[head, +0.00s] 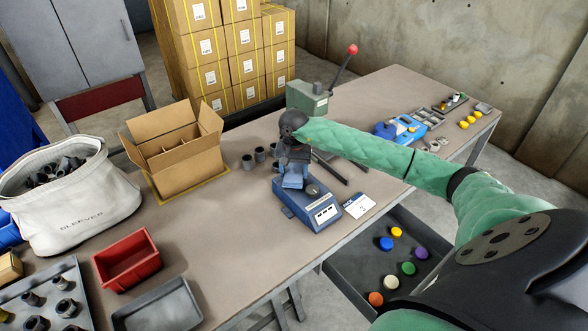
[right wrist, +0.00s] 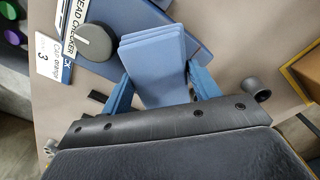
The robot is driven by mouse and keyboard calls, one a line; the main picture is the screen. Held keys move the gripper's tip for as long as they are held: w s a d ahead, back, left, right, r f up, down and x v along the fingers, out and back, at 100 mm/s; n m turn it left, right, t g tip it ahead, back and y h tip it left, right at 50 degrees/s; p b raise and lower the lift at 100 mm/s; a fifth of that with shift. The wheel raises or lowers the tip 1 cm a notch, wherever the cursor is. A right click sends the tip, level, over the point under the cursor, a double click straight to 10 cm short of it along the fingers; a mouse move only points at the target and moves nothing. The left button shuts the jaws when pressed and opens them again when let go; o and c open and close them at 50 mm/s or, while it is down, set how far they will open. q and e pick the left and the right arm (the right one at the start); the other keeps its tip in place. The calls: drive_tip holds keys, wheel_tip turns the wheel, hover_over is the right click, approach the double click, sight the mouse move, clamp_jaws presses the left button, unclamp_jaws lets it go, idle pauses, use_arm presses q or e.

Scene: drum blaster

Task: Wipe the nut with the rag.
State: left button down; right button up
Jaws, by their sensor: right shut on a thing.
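My right gripper (head: 293,168) is shut on the blue rag (right wrist: 155,62), a folded light-blue cloth between its blue fingers. It holds the rag over the blue thread checker (head: 318,207), close to a round grey piece (right wrist: 95,43) on top of it. I cannot tell whether the rag touches the checker. No thing is clearly the nut; several dark ring-shaped pieces (head: 247,162) stand by the cardboard box, and more lie in the grey tray (head: 75,276) at the lower left. My left gripper is not in view.
A white card (head: 359,206) lies beside the checker. The open cardboard box (head: 203,161), white sack (head: 100,213) and red bin (head: 153,262) stand to the left. A green press (head: 307,99) is behind. A drawer with coloured caps (head: 386,243) is open in front. Table between bin and checker is clear.

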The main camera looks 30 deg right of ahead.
idle(0.3)
drive_tip(key=shift+w+d+f+b, duration=0.15)
drive_tip(key=shift+w+d+b, duration=0.3)
drive_tip(key=shift+w+b, duration=0.2)
drive_tip(key=shift+w+d+b, duration=0.95)
drive_tip(key=shift+w+b, duration=0.1)
drive_tip(key=shift+s+a, duration=0.1)
drive_tip(key=shift+s+a+b, duration=0.2)
drive_tip(key=shift+s+a, duration=0.45)
drive_tip(key=shift+s, duration=0.2)
drive_tip(key=shift+s+a+b, duration=0.2)
drive_tip(key=shift+s+a, duration=0.45)
drive_tip(key=shift+s, duration=0.15)
drive_tip(key=shift+w+d, duration=0.1)
drive_tip(key=shift+w, duration=0.05)
drive_tip(key=shift+w+d+b, duration=0.4)
drive_tip(key=shift+w+b, duration=0.15)
drive_tip(key=shift+b, duration=0.05)
drive_tip(key=shift+w+d+b, duration=0.85)
drive_tip(key=shift+w+d, duration=0.05)
drive_tip(key=shift+w, duration=0.15)
